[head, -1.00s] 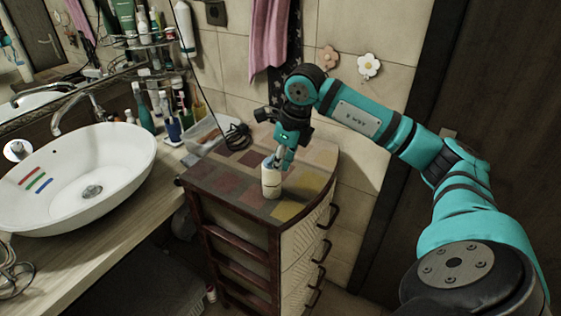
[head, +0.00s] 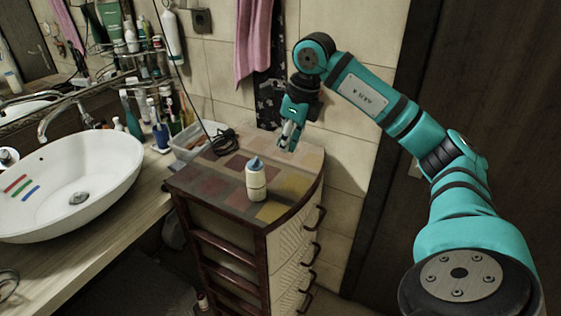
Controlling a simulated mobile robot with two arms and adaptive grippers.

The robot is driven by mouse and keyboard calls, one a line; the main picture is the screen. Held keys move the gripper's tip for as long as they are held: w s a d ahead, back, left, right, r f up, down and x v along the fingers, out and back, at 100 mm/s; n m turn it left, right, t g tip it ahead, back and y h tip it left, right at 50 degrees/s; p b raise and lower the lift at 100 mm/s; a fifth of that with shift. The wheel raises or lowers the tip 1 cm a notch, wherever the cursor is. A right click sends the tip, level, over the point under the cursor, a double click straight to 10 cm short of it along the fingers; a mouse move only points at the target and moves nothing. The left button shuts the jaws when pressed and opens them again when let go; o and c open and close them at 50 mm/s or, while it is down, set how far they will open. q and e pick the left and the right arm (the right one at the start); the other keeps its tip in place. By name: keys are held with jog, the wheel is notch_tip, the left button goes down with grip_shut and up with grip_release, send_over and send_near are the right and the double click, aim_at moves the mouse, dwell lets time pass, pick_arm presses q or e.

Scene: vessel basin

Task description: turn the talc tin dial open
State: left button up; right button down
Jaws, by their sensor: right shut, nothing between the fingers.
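The talc tin (head: 256,184) stands upright on the tiled top of the dresser (head: 222,187), near its front edge. It is a cream cylinder with a dark line around it and a blue dial (head: 256,163) on top. The dial's exact setting is too small to tell. My right gripper (head: 286,148) is shut and empty, above the dresser top, behind and to the right of the tin and apart from it. My left gripper is not in view.
A white basin (head: 75,180) sits on the wooden counter at left. A clear plastic box (head: 190,143) and a coiled black cable (head: 226,142) lie at the dresser's back left. Bottles crowd the shelf behind. The dresser top around the tin is free.

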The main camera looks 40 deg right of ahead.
jog(key=c, duration=1.7)
grip_release()
notch_tip(320, 180, up, 4)
jog(key=shift+w+f, duration=0.1)
jog(key=shift+w, duration=0.05)
jog(key=o, duration=0.9)
jog(key=w+a+r+n+g+p, duration=0.2)
jog(key=w+a+r+p, duration=0.2)
jog(key=w+r, duration=0.2)
jog(key=shift+w+r+h, duration=0.15)
jog(key=shift+w+h, duration=0.15)
jog(key=shift+w, duration=0.4)
jog(key=b, duration=0.2)
send_near(255, 160)
jog(key=shift+w+a+g, duration=0.25)
jog(key=shift+w+g, duration=0.05)
jog(key=shift+w, duration=0.05)
notch_tip(255, 160, down, 9)
jog(key=shift+f+p, duration=0.1)
jog(key=shift+p, duration=1)
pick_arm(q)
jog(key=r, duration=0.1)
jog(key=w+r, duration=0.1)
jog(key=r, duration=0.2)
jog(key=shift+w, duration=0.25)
pick_arm(e)
jog(key=shift+c, duration=0.2)
jog(key=c, duration=1.1)
